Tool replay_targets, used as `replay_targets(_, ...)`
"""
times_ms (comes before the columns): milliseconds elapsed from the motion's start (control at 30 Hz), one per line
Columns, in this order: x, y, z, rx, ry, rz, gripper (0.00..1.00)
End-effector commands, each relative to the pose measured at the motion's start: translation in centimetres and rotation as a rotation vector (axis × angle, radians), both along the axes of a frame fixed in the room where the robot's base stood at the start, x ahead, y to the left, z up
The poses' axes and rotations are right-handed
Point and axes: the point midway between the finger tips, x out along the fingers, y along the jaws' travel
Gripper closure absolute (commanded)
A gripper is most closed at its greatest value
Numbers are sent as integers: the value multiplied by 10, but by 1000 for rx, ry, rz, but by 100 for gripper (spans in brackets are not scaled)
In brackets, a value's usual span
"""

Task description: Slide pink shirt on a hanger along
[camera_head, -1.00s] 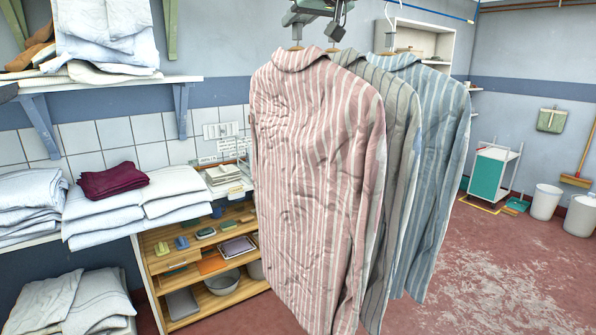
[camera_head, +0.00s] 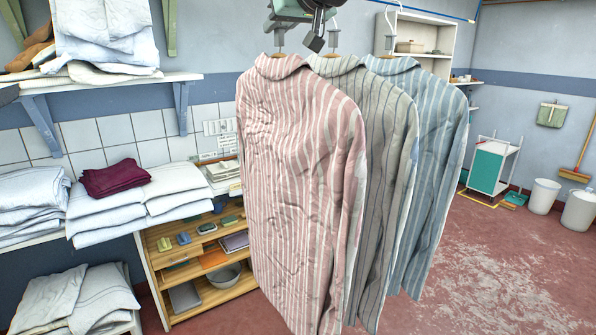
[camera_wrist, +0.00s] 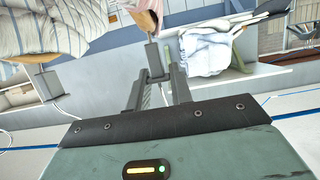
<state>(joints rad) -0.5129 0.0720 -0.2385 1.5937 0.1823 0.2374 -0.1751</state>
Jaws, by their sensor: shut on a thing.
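The pink striped shirt (camera_head: 295,190) hangs on its hanger (camera_head: 279,50) nearest to me, at the left end of a row of three shirts. My gripper (camera_wrist: 157,74) is shut on the upper part of this hanger, by the grey block (camera_wrist: 152,57) below its hook. A little pink collar (camera_wrist: 146,22) shows beyond it in the wrist view. In the head view my gripper (camera_head: 283,22) is at the top edge above the pink collar, its fingertips hard to make out. The rail is out of view.
A grey striped shirt (camera_head: 385,120) and a blue striped shirt (camera_head: 440,120) hang close behind, partly overlapped. Left stand a wooden shelf unit (camera_head: 205,292) and folded white linen (camera_head: 105,212). Open red floor (camera_head: 490,285) lies to the right.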

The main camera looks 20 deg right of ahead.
Motion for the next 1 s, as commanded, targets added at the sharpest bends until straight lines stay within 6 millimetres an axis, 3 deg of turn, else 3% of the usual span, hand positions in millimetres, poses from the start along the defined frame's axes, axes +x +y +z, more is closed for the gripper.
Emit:
replay_targets(267, -1, 3, 3, 0, 0, 0, 100)
replay_targets(1000, -12, 38, 2, 0, -1, 4, 100)
